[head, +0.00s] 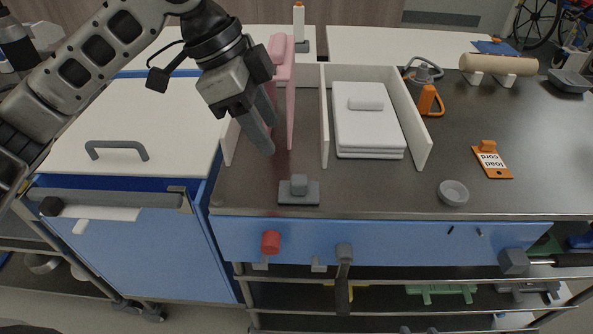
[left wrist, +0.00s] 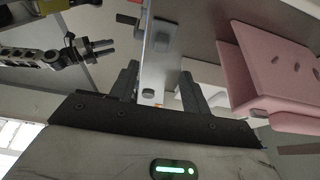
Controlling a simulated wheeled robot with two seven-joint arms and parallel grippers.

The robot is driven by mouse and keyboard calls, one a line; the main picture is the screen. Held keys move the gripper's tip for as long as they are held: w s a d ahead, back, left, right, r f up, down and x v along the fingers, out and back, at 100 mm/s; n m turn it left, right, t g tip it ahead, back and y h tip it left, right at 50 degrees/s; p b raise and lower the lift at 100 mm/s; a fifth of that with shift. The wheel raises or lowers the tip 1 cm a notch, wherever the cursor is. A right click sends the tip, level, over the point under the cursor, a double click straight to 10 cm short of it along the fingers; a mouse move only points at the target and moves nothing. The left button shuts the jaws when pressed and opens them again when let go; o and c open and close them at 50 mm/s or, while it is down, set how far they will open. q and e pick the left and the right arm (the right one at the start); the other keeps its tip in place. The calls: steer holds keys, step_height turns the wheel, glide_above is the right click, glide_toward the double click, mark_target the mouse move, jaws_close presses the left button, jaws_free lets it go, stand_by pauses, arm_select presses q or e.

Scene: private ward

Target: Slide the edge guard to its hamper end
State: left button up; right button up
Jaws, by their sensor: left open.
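A blue strip (head: 400,243) runs along the front edge of the dark worktop, with a red knob (head: 271,242) near its left end and a grey upright handle (head: 344,258) near its middle. I cannot tell for sure which part is the edge guard. The hamper is probably the blue cart (head: 140,250) with a white lid at left. My left gripper (head: 264,128) is open, pointing down beside the pink panel (head: 291,100). In the left wrist view its fingers (left wrist: 158,88) stand either side of a pale panel. My right gripper (left wrist: 103,48) shows small, its opening unclear.
White towels (head: 368,120) lie between white dividers (head: 412,115). A grey block (head: 299,190), a small bowl (head: 453,192) and an orange tag (head: 492,160) sit on the worktop. A beige roll (head: 497,65) lies at back right. The front middle of the worktop is clear.

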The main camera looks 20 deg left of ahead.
mark_target(297, 178)
arm_select(q)
steer(key=b+x, duration=0.1)
steer(key=x, duration=0.9)
steer(key=shift+w, duration=0.1)
steer(key=shift+d+f, duration=0.25)
steer(key=shift+f, duration=0.3)
arm_select(e)
steer(key=shift+w+a, duration=0.1)
steer(key=shift+w, duration=0.2)
